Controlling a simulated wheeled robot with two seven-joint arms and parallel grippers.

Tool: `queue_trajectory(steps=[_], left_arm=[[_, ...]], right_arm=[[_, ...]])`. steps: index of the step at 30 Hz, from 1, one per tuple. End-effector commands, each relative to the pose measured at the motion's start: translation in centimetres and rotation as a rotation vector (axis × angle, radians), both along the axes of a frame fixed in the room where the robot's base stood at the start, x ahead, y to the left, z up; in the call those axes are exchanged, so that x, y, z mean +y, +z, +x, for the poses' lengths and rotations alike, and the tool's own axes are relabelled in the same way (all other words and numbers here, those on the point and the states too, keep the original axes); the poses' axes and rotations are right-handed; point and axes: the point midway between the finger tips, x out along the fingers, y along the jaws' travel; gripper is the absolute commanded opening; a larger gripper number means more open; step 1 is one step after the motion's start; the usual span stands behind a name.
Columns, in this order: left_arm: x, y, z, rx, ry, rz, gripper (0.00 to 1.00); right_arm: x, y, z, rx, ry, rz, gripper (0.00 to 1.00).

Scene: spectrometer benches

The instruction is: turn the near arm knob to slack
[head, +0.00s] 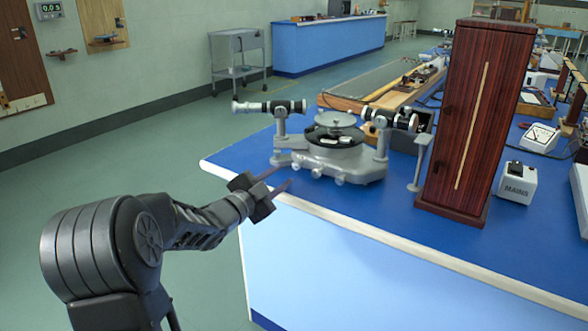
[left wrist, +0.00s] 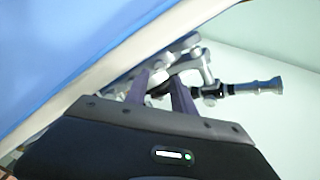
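The grey spectrometer (head: 335,160) stands near the corner of the blue bench, with a round table on top. My right gripper is out of view.
A tall dark wooden case (head: 476,120) stands right of the spectrometer, with a white MAINS box (head: 517,183) beside it. The blue bench top (head: 400,225) is bare in front. Its pale edge (head: 330,217) runs under my left gripper. Open floor lies to the left.

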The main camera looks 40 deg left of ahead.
Motion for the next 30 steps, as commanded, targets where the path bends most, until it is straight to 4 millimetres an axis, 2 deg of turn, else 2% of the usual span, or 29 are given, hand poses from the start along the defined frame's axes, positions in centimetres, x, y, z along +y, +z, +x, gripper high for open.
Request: queue_trajectory(steps=[6,12,23,30], left_arm=[[-0.1,-0.2,3.5,0.001,-0.003,0.002,0.3],[0.0,-0.1,5.9,0.0,-0.001,0.002,0.3],[0.1,0.0,6.4,0.001,-0.001,0.0,0.29],[0.1,0.0,6.4,0.001,-0.001,0.001,0.1]], right_arm=[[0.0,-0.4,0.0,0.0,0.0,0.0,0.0],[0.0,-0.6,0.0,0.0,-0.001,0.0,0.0],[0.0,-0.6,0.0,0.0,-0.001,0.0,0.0],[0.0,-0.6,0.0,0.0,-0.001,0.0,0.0]])
